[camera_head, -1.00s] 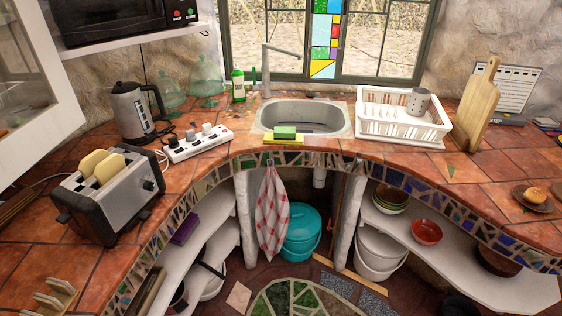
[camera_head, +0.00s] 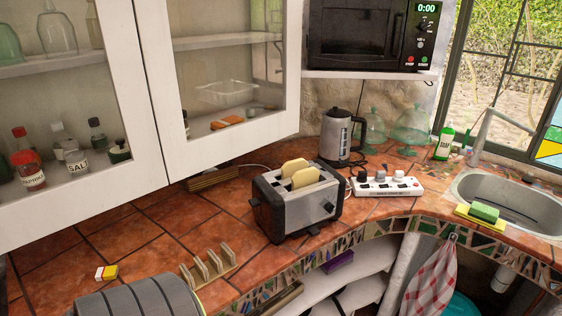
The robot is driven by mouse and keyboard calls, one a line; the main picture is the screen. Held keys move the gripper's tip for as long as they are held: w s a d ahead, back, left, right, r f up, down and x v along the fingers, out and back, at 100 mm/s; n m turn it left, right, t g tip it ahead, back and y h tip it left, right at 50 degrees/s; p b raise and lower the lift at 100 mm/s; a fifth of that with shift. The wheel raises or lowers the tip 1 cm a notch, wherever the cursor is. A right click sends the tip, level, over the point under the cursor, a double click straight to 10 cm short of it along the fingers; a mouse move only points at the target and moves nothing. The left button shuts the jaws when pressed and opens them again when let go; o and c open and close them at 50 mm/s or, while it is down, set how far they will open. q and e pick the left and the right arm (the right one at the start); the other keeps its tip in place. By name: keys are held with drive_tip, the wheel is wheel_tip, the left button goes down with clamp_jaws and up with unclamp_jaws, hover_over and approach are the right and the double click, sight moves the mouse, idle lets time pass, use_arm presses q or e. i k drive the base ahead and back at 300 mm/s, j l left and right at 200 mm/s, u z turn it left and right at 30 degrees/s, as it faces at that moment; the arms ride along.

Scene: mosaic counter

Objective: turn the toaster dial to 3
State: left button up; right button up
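The toaster (camera_head: 300,207) stands on the tiled counter near the middle of the view. The dial's markings and setting are too small to read. Neither of my grippers shows in the view.
A kettle (camera_head: 338,138) and a white power strip (camera_head: 386,186) stand behind and right of the toaster. A wooden toast rack (camera_head: 208,268) is in front left. Glass-door cabinets (camera_head: 220,75) hang above the counter's left part. Tiles left of the toaster are mostly clear.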

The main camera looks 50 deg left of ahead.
sight(328, 206)
drive_tip(key=u, duration=1.6)
drive_tip(key=l+z, duration=0.2)
drive_tip(key=j, duration=0.1)
